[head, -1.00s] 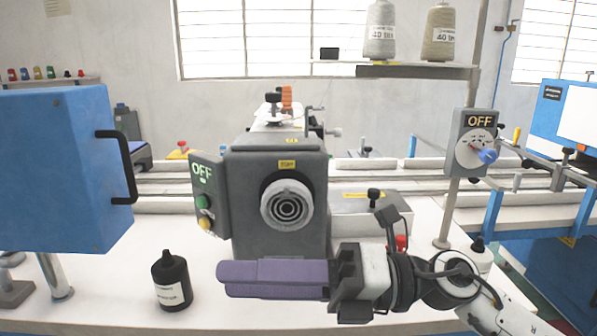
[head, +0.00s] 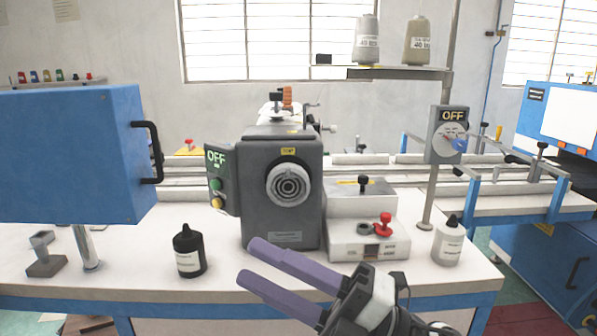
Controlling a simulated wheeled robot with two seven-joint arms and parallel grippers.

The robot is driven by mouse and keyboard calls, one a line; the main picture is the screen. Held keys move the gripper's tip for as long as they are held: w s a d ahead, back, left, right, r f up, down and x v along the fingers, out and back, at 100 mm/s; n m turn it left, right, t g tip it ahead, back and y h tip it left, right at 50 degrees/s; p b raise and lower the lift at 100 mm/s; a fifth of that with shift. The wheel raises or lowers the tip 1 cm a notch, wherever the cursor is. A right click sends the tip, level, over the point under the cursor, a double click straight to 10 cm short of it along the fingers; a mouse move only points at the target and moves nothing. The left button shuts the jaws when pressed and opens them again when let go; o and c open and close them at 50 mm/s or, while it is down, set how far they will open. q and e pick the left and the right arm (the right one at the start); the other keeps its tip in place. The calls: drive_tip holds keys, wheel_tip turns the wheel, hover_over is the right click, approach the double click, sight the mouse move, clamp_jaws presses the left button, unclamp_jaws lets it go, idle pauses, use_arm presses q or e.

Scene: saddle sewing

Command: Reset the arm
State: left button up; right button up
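My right gripper (head: 246,260) shows at the bottom centre of the head view, its arm coming in from the lower right. Its two purple fingers point up and to the left with a clear gap between them, and nothing is held. It shows in front of the grey sewing machine (head: 280,215) and the table's front edge. My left gripper is not in view.
A black bottle (head: 190,252) stands left of the machine and a white bottle (head: 448,244) to the right. A white box with a red knob (head: 383,224) sits beside the machine. A blue cabinet (head: 70,155) stands left. An OFF switch box (head: 447,135) is on a pole.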

drive_tip(key=w+d+f+m+t+h, duration=0.1)
drive_tip(key=d+f+m+t+h, duration=0.55)
drive_tip(key=f+m, duration=0.65)
drive_tip(key=w+d+f+m+t+h, duration=0.1)
drive_tip(key=d+f+m+t+h, duration=0.2)
drive_tip(key=d+f+m+h, duration=0.75)
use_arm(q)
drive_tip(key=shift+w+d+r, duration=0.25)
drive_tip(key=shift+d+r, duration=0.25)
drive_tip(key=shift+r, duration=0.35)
use_arm(e)
drive_tip(key=s+d+f+m+g+h, duration=0.1)
drive_tip(key=s+f+m+g, duration=0.2)
drive_tip(key=s+f, duration=0.6)
drive_tip(key=s+d+f+m+g, duration=0.1)
drive_tip(key=s+f+m+g, duration=0.3)
drive_tip(key=s+f, duration=0.5)
wheel_tip(320, 180, down, 5)
drive_tip(key=shift+d+r+m+h, duration=0.2)
drive_tip(key=shift+d+m+h, duration=0.15)
drive_tip(key=shift+h, duration=0.05)
